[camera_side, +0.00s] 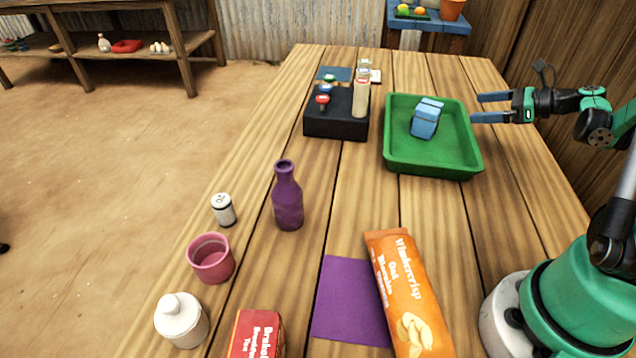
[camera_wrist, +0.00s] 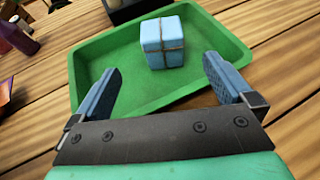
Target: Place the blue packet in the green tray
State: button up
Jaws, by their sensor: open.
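The blue packet (camera_side: 426,118) is a small light-blue block with a dark band around it. It sits inside the green tray (camera_side: 432,168), toward the tray's far part in the side view. In the wrist view the packet (camera_wrist: 162,42) rests in the green tray (camera_wrist: 86,75), with nothing touching it. My gripper (camera_side: 478,108) is open and empty, just right of the tray in the side view. In the wrist view my gripper's fingers (camera_wrist: 158,85) are spread wide, with the packet beyond their tips.
A purple bottle (camera_side: 288,197), a white-and-black shaker (camera_side: 224,210), a pink cup (camera_side: 211,258), a white jar (camera_side: 181,320), an orange bag (camera_side: 405,290) and a purple cloth (camera_side: 345,305) are nearer.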

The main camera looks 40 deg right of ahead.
jog(key=w+a+r+n+g+h, duration=0.1)
jog(key=w+a+r+n+g, duration=0.15)
jog(key=a+n, duration=0.5)
jog(key=w+a+r+n+g+h, duration=0.1)
jog(key=a+r+n+g, duration=0.15)
jog(key=a+n, duration=0.45)
jog(key=s+a+n+h, duration=0.3)
jog(key=s+a+n, duration=0.3)
jog(key=a+n, duration=0.6)
jog(key=r+n, duration=0.1)
jog(key=n, duration=0.3)
jog(key=shift+n, duration=0.35)
